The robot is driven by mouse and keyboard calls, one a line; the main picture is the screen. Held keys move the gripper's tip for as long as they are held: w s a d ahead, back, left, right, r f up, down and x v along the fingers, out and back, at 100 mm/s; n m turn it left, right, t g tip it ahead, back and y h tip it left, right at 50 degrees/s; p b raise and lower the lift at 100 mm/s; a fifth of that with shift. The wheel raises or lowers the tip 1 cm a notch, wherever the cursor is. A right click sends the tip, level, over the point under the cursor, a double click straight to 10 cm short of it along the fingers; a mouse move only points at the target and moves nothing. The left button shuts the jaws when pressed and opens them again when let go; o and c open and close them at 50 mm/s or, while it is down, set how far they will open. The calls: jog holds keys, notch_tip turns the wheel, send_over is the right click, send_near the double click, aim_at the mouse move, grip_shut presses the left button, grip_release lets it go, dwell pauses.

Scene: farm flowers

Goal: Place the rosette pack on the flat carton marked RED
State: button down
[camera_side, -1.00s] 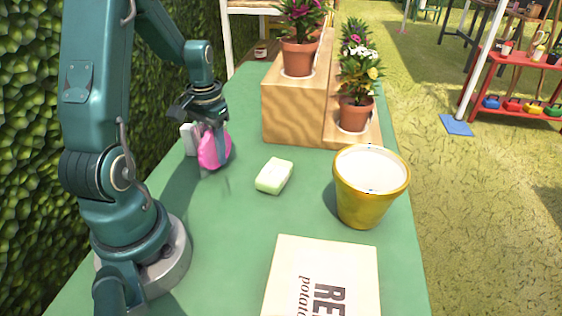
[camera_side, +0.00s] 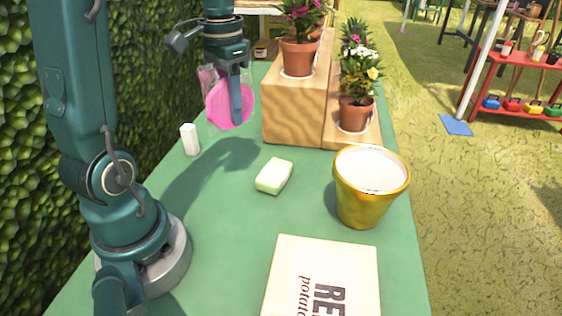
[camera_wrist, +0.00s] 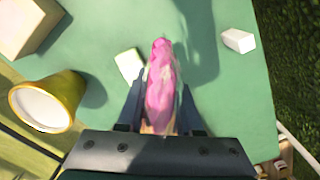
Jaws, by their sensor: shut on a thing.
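The rosette pack (camera_side: 219,105) is bright pink in a clear wrapper. My gripper (camera_side: 239,118) is shut on it and holds it above the green table, left of the wooden step. In the wrist view the pink pack (camera_wrist: 160,85) sits between the two fingers of my gripper (camera_wrist: 160,108). The flat carton (camera_side: 321,262) marked RED lies on the table at the front, its lower part cut off by the frame edge. The pack is well apart from the carton, farther back and to the left.
A small white block (camera_side: 190,140) stands at left. Potted flowers are on the wooden step (camera_side: 292,112).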

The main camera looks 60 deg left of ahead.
jog(key=w+d+r+m, duration=0.25)
jog(key=d+m, duration=0.35)
jog(key=d, duration=0.5)
jog(key=m, duration=0.4)
send_over(324, 286)
notch_tip(324, 286, down, 5)
jog(key=shift+a+r, duration=0.1)
jog(key=shift+a, duration=0.05)
jog(key=shift+f, duration=2.1)
jog(key=shift+f, duration=0.1)
jog(key=c, duration=0.6)
grip_release()
